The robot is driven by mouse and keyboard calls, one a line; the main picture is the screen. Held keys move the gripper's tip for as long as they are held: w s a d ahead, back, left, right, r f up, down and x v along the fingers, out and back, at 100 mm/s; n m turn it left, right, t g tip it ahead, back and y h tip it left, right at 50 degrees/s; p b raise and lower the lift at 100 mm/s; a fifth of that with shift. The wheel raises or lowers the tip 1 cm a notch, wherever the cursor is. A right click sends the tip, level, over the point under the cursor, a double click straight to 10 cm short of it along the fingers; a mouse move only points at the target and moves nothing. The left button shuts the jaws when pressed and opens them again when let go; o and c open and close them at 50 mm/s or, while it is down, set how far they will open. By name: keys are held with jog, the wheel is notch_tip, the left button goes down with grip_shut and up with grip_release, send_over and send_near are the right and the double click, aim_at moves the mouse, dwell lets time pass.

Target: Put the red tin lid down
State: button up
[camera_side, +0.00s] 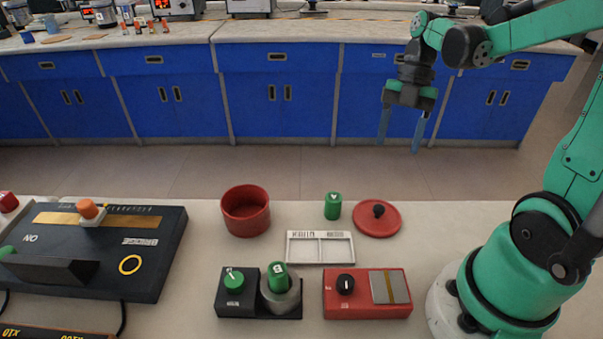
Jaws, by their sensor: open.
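The red tin lid (390,222) lies flat on the table, with its black knob on top. It is to the right of a small green cylinder (333,207) and apart from it. The open red tin (246,213) stands further left on the table, without a lid on it. My gripper (401,146) is well above the table, up and slightly right of the lid. Its two blue fingers point down and are spread apart, with nothing between them.
A white two-compartment tray (320,262) lies in front of the green cylinder. A black unit (240,308) holding another green cylinder (277,275) and a red box with a black dial (345,300) stand nearer. A large black panel (85,280) fills the left.

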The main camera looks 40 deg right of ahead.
jog(key=w+a+m+t+h, duration=0.1)
jog(key=a+m+t, duration=0.3)
jog(key=m, duration=0.7)
jog(key=w+a+r+m+t+h, duration=0.1)
jog(key=w+a+m+t+h, duration=0.1)
jog(key=a+m, duration=0.4)
jog(key=m+t+h, duration=0.1)
jog(key=m+t, duration=0.1)
jog(key=m, duration=0.3)
jog(key=shift+a+r+t+h, duration=0.15)
jog(key=shift+t+h, duration=0.15)
jog(key=shift+t, duration=0.1)
